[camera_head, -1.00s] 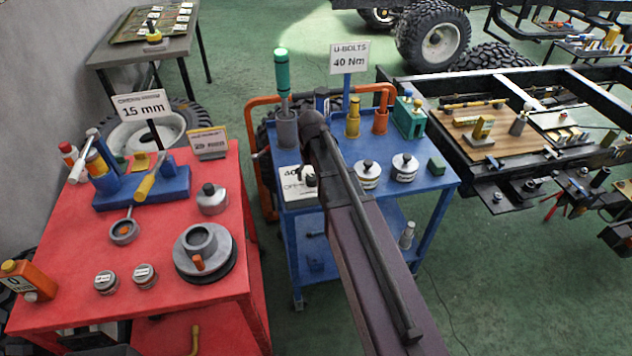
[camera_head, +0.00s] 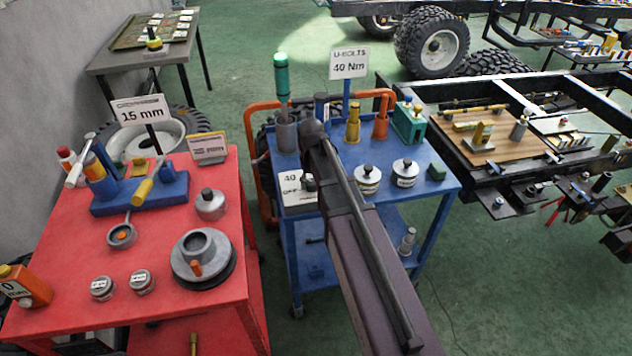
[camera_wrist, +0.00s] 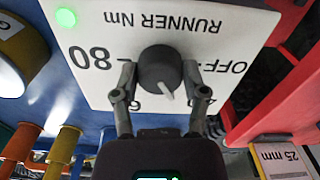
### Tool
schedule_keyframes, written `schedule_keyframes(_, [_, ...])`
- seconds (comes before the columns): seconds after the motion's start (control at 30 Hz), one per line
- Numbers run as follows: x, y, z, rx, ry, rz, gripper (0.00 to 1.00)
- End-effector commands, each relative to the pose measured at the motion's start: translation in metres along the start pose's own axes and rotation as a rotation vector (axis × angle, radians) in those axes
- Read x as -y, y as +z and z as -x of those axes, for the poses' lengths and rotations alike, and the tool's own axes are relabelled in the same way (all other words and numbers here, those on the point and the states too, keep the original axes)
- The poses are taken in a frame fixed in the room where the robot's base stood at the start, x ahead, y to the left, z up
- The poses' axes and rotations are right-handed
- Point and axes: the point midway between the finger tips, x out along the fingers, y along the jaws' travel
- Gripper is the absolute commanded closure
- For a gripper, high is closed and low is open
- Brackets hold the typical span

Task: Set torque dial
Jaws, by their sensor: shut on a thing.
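The torque dial (camera_wrist: 158,68) is a dark round knob with a white pointer, on a white plate (camera_wrist: 105,25) printed "RUNNER Nm", "80" and "OFF". These words read upside down in the wrist view. The pointer aims down and slightly right there, between partly hidden markings. My gripper (camera_wrist: 159,78) has one finger on each side of the knob and is shut on it. In the head view the plate (camera_head: 298,203) lies on the left side of the blue cart, with "40" and "OFF" readable. My arm hides most of the gripper there.
A sign (camera_head: 349,64) reading "U-BOLTS 40 Nm" stands at the back of the blue cart (camera_head: 431,172). Two lidded pots (camera_head: 367,180) and a green box (camera_head: 409,124) stand right of my arm. A red table (camera_head: 70,235) with tools is at the left. A green light (camera_wrist: 66,18) glows on the plate.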

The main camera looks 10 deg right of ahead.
Motion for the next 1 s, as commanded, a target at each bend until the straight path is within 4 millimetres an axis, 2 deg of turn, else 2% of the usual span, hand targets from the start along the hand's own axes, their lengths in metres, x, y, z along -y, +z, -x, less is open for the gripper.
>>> schedule_keyframes(0.03, [-0.019, 0.003, 0.0, 0.001, -0.001, -0.008, 0.9])
schedule_keyframes(0.1, [-0.008, 0.001, 0.0, 0.001, 0.003, -0.001, 0.84])
schedule_keyframes(0.17, [-0.006, 0.001, 0.0, 0.001, 0.005, 0.002, 0.91])
schedule_keyframes(0.57, [-0.002, 0.0, -0.001, 0.0, 0.005, 0.123, 0.91])
schedule_keyframes(1.0, [-0.001, -0.001, -0.001, 0.0, 0.002, 0.489, 0.91])
